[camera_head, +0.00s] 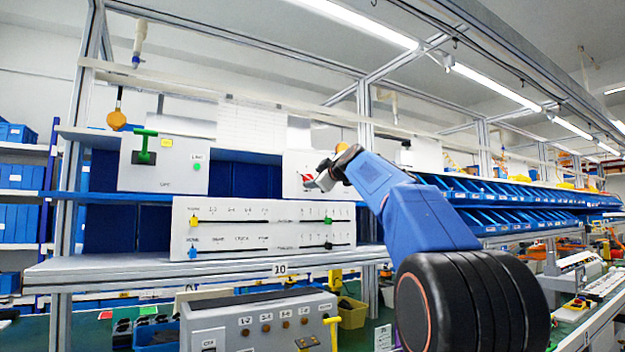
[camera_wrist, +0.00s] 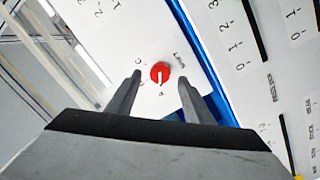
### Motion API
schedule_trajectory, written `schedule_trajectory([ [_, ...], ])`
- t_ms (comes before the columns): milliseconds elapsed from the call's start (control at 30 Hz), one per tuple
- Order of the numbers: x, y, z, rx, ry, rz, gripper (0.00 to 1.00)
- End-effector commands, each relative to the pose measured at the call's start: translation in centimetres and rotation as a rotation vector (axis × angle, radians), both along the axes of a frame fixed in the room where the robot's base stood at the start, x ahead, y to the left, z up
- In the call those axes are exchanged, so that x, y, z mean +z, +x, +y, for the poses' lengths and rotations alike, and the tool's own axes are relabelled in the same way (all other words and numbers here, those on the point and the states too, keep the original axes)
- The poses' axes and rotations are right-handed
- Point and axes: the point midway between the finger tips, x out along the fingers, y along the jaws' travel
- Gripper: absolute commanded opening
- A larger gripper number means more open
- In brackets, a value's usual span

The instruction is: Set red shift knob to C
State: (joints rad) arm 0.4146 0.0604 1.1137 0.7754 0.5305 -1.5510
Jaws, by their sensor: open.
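The red shift knob (camera_wrist: 160,72) is a round red dial with a white pointer line, on a white panel (camera_wrist: 135,30). In the wrist view its line points down, roughly toward a small mark that looks like an A. A mark that looks like a C lies to the knob's upper left. My gripper (camera_wrist: 160,79) is open, with one finger on each side of the knob in this view and nothing held. Whether the fingertips reach around it or stop short I cannot tell. In the head view my gripper (camera_head: 319,180) is at the white box, largely hiding the knob.
A long white slider panel (camera_head: 264,228) is below the box. A box with a green handle (camera_head: 145,147) stands to the left on the same shelf. Blue bins (camera_head: 500,205) line the right. A grey control box (camera_head: 262,325) stands below the shelf (camera_head: 150,268).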

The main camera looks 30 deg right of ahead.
Motion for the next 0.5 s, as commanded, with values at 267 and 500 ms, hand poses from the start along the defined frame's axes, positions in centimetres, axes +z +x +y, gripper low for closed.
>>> schedule_trajectory([
  [267,0.0,2.0,-0.1,0.001,0.0,-0.001,0.47],
  [500,0.0,2.1,-0.1,0.001,0.0,-0.001,0.47],
])
